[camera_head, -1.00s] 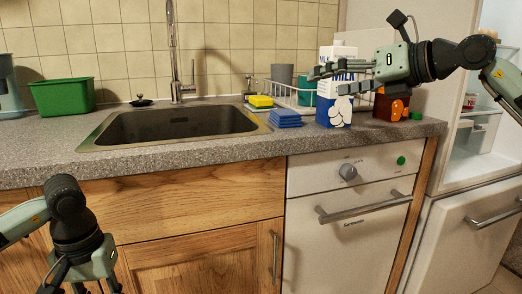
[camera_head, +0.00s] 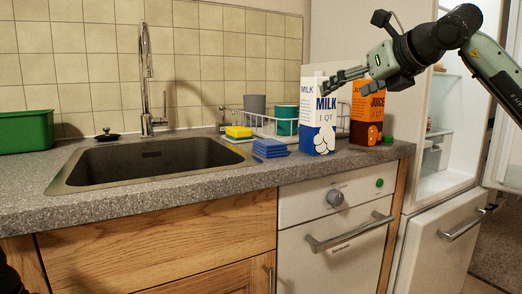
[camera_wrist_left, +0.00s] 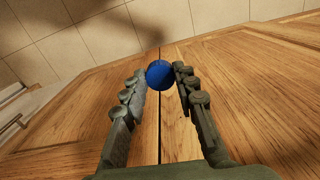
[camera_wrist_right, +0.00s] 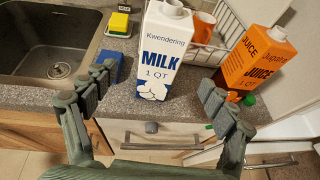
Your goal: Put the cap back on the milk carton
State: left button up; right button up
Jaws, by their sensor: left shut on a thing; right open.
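The milk carton (camera_head: 310,138), white and blue, stands upright on the counter. Its uncapped spout (camera_wrist_right: 173,8) shows in the right wrist view. My right gripper (camera_head: 328,85) is open near the carton's upper part; in the right wrist view its fingers (camera_wrist_right: 152,87) are spread to either side of the carton, which stands beyond them. I cannot tell whether they touch it. My left gripper (camera_wrist_left: 160,78) is shut on a blue cap (camera_wrist_left: 159,75), held between its fingertips in front of wooden cabinet doors. In the head view the left gripper is not clearly visible.
An orange juice carton (camera_head: 368,115) stands close right of the milk, with a green cap (camera_head: 388,140) beside it. Blue sponges or cloths (camera_head: 270,148) lie left of the milk, and a dish rack (camera_head: 262,122) stands behind. The sink (camera_head: 150,160) is further left.

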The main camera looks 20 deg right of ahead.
aim_at(326, 102)
pick_arm(q)
jog(key=shift+r, duration=0.15)
pick_arm(e)
jog(key=x, duration=0.6)
jog(key=shift+w+f, duration=0.15)
jog(key=shift+w, duration=0.05)
jog(key=shift+w+f, duration=0.1)
jog(key=shift+w, duration=0.1)
pick_arm(q)
jog(key=shift+r+p, duration=0.2)
jog(key=shift+p, duration=0.15)
pick_arm(e)
jog(key=x, duration=0.5)
jog(key=shift+d+f, duration=0.1)
jog(key=shift+f, duration=0.05)
jog(key=c, duration=1.8)
jog(key=shift+r, duration=0.2)
grip_shut()
